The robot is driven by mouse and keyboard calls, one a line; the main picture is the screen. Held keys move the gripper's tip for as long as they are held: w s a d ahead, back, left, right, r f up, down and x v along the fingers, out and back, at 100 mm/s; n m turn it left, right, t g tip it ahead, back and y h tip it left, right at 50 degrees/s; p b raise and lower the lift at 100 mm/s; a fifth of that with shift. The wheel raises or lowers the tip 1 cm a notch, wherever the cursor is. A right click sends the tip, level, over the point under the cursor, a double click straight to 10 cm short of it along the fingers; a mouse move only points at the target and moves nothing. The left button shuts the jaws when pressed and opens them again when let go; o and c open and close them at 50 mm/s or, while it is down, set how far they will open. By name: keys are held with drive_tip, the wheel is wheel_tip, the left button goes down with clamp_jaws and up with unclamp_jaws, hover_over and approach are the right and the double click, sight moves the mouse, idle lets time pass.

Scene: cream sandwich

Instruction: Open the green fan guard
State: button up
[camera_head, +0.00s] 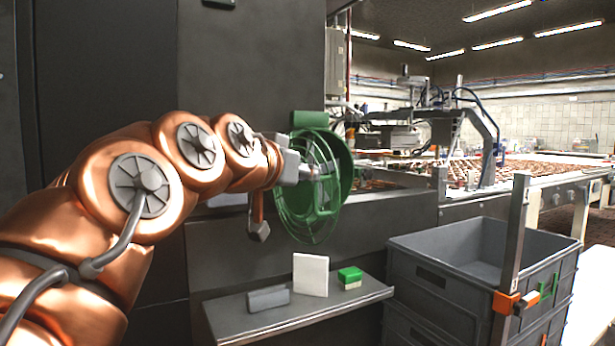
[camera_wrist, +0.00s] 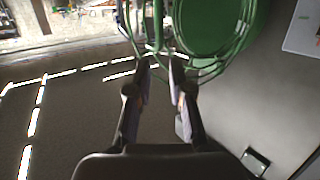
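The green fan guard (camera_head: 300,205) is a round wire cage in the middle of the head view, beside a solid green ring (camera_head: 342,165) on the dark machine's side. My gripper (camera_head: 312,173) reaches to the guard from the left and overlaps it in the picture. In the wrist view my gripper (camera_wrist: 161,63) has its two fingers apart, with a narrow gap between the tips. The guard's green wires (camera_wrist: 207,68) curve right by the fingertips, beside a green disc (camera_wrist: 205,25). I cannot tell whether the fingers touch the wires.
A grey shelf (camera_head: 345,302) below holds a grey block (camera_head: 268,298), a white panel (camera_head: 311,274) and a green-topped block (camera_head: 350,274). Stacked grey crates (camera_head: 440,268) and a metal post (camera_head: 514,240) stand at right. A conveyor (camera_head: 480,207) runs behind.

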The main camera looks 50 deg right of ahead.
drive_tip(key=w+a+f, duration=0.2)
drive_tip(key=w+a, duration=0.2)
drive_tip(key=a, duration=0.1)
drive_tip(key=shift+b, duration=0.35)
idle(0.7)
idle(0.9)
